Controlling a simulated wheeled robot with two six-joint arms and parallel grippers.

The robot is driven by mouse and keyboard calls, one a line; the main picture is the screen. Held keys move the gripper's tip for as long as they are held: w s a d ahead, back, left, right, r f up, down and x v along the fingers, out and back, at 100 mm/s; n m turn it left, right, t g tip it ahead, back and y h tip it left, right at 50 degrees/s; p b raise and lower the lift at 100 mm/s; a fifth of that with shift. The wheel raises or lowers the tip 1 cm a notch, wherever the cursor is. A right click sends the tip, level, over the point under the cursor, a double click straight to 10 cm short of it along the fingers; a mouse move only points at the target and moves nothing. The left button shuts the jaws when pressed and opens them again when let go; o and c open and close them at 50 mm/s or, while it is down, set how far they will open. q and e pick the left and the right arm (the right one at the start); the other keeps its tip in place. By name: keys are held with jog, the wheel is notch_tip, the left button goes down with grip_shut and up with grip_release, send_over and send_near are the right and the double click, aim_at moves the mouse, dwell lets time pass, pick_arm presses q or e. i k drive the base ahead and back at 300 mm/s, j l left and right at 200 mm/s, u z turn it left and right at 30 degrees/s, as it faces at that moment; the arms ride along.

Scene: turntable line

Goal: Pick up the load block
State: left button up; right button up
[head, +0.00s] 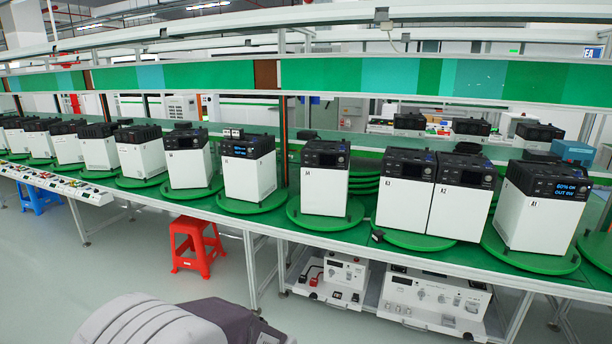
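No gripper shows in the head view. No object is clearly marked as the load block, so I cannot tell for sure which it is. A small black block (377,236) lies at the front edge of the green bench, by the turntable under units A3 and A2. Unit A3 (404,204) and unit A2 (459,212) are white boxes with black tops, standing side by side. Unit A1 (539,219) stands to their right with a lit blue display, and unit A4 (324,192) stands to their left.
The long green bench (281,226) carries several more white units on round green turntables to the left. White instruments (435,297) sit on a shelf below. A red stool (195,244) and a blue stool (38,196) stand in front. The grey floor is otherwise open.

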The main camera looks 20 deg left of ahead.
aim_at(228, 131)
jog(key=u, duration=1.25)
jog(key=i+u, duration=0.25)
jog(key=i, duration=0.45)
jog(key=i+j+u, duration=0.2)
jog(key=i, duration=0.55)
jog(key=i+l+u, duration=0.1)
jog(key=i+u, duration=0.15)
jog(key=i, duration=0.5)
jog(key=i+l+u, duration=0.2)
jog(key=i, duration=0.6)
jog(key=i+j+z, duration=0.15)
jog(key=i+z, duration=0.25)
jog(key=i+j+z, duration=0.85)
jog(key=z, duration=0.35)
jog(key=i+j+z, duration=0.15)
jog(key=z, duration=0.25)
jog(key=i+j+z, duration=0.1)
jog(key=j+z, duration=0.15)
jog(key=z, duration=0.2)
jog(key=i+j+z, duration=0.1)
jog(key=z, duration=0.3)
jog(key=j+z, duration=0.6)
jog(key=z, duration=0.25)
jog(key=j+z, duration=0.25)
jog(key=z, duration=0.2)
jog(key=i+z, duration=0.1)
jog(key=i+j, duration=0.05)
jog(key=i, duration=0.05)
